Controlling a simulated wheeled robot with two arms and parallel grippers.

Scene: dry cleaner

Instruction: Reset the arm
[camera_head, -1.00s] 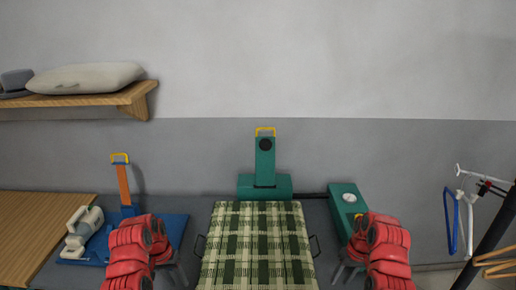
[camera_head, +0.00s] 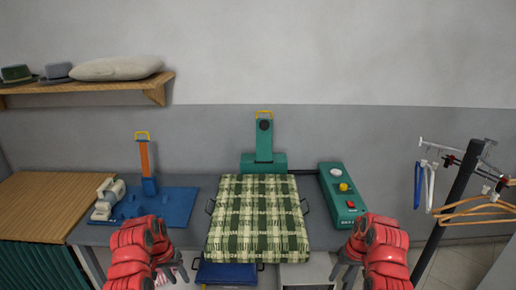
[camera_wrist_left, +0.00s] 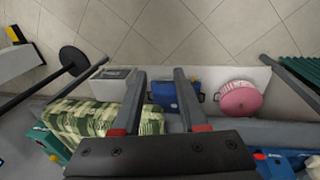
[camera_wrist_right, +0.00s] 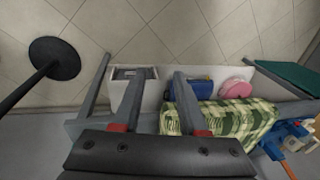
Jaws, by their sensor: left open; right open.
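My left arm, with a red wrist, comes up at the lower left of the head view. Its gripper (camera_head: 176,274) is in front of the table, left of the checked green press board (camera_head: 257,218). My right gripper (camera_head: 347,274) is in front of the table, to the right of that board. In the left wrist view my left gripper (camera_wrist_left: 160,74) has its two dark fingers apart, with nothing between them. In the right wrist view my right gripper (camera_wrist_right: 159,75) is likewise open and empty. Both point down toward the floor and table front.
A green control box (camera_head: 342,208) lies right of the board. A blue board (camera_head: 165,208) with a white iron (camera_head: 108,198) is at left. A hanger rack (camera_head: 447,205) stands at right. Bins below hold a blue item (camera_head: 228,272) and a pink one (camera_wrist_left: 240,100).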

